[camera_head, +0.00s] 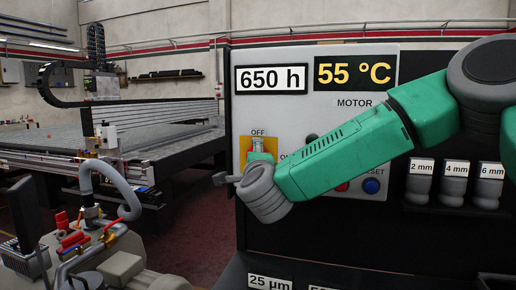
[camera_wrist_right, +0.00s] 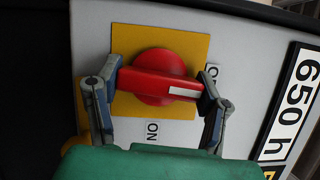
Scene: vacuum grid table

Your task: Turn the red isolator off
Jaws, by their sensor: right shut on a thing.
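The red isolator (camera_wrist_right: 150,62) is a round red knob with a bar handle on a yellow plate (camera_wrist_right: 190,24), seen in the right wrist view. The handle's white mark points right, toward a partly hidden label beside the plate; the ON label (camera_wrist_right: 153,130) is below. My right gripper (camera_wrist_right: 160,84) has one finger at each end of the handle and is shut on it. In the head view, my right gripper (camera_head: 243,168) is at the yellow plate (camera_head: 244,144) under the OFF label (camera_head: 258,133), and the knob is hidden behind it. My left gripper is out of view.
The panel (camera_head: 310,110) carries a 650 h sign (camera_head: 271,79), a 55 °C display (camera_head: 355,70) and a blue button (camera_head: 371,186) under my right forearm. Several labelled cylinders (camera_head: 454,184) stand at right. A pump with hoses (camera_head: 120,266) is at lower left, a large grid table (camera_head: 180,145) behind.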

